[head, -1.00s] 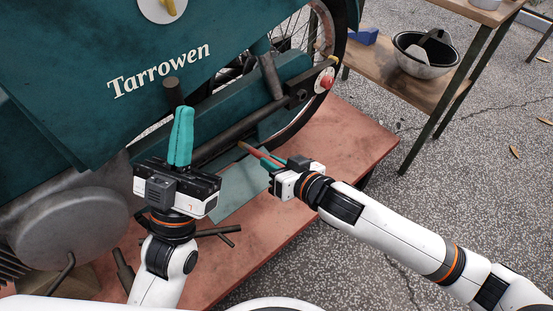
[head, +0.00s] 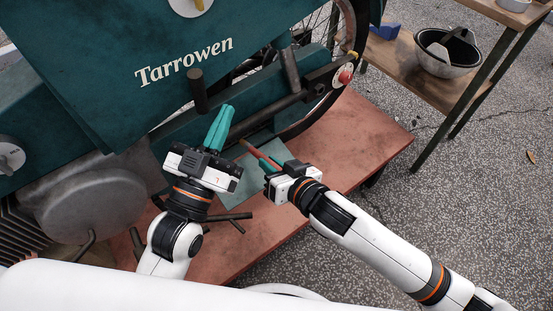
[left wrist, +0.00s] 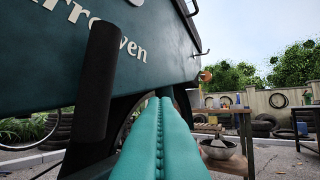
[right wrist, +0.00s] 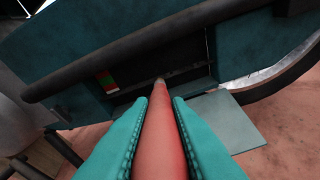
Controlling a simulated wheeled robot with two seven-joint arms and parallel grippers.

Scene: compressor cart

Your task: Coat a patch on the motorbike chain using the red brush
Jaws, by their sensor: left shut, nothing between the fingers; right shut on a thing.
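My right gripper (head: 266,163) is shut on the red brush (head: 250,149), which also fills the middle of the right wrist view (right wrist: 160,140). The brush points away from the gripper, its small greyish tip at a dark opening low in the teal motorbike's (head: 150,110) side. A thin strip, perhaps the chain (right wrist: 140,87), runs along that opening; I cannot tell whether the tip touches it. My left gripper (head: 219,128) is shut and empty, its teal fingers together beside a dark peg on the motorbike. The fingers fill the lower middle of the left wrist view.
A grey-green plate (right wrist: 222,118) lies below on the reddish platform (head: 350,130). A wooden bench (head: 405,62) with a metal bowl (head: 446,67) stands at right.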

